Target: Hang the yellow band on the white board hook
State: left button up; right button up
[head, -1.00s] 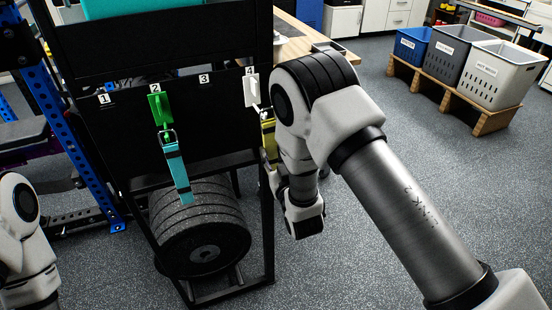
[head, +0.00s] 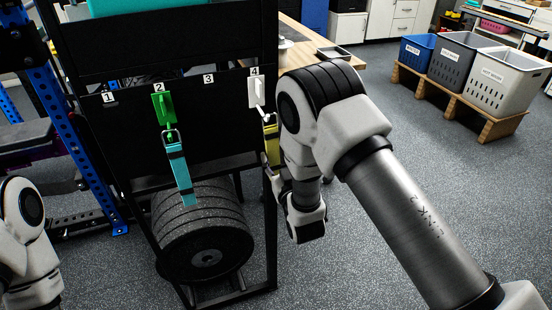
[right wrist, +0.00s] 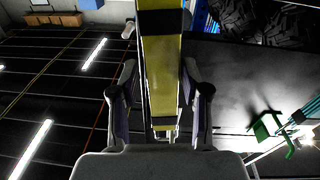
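The yellow band (head: 271,143) hangs upright at the right edge of the black board, just below and right of the white hook (head: 254,92) marked 4. Whether its top ring is around the hook's prong or beside it cannot be told. In the head view that gripper is mostly hidden behind my right arm. My left gripper is out of view; only part of the left arm shows.
A green hook (head: 163,107) marked 2 holds a teal band (head: 180,175). Black weight plates (head: 205,235) sit below the board (head: 215,125). A blue rack post (head: 85,150) stands left. Several baskets (head: 465,65) stand on a wooden platform at the right. Open floor lies between.

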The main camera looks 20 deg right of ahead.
jog(key=shift+s, duration=0.1)
jog(key=s, duration=1.2)
jog(key=s+d+f+m+g+h, duration=0.1)
jog(key=s+d+f+g, duration=0.25)
jog(key=f, duration=0.45)
jog(key=s+d+f+m+g+h, duration=0.1)
jog(key=s+d+f+m+g, duration=0.2)
jog(key=f, duration=0.6)
jog(key=s+f+n+g+y, duration=0.1)
jog(key=s+f+g, duration=0.2)
jog(key=s, duration=0.3)
jog(key=s+a+f+n+g, duration=0.1)
jog(key=s+f+g, duration=0.2)
jog(key=s+g, duration=0.2)
jog(key=s+f+g+y, duration=0.1)
jog(key=s+f+g, duration=0.2)
jog(key=s, duration=0.6)
jog(key=shift+s+a+f+n+g+y, duration=0.1)
jog(key=shift+a+f+n+g+y, duration=0.25)
jog(key=shift+g, duration=0.3)
jog(key=shift+o, duration=0.2)
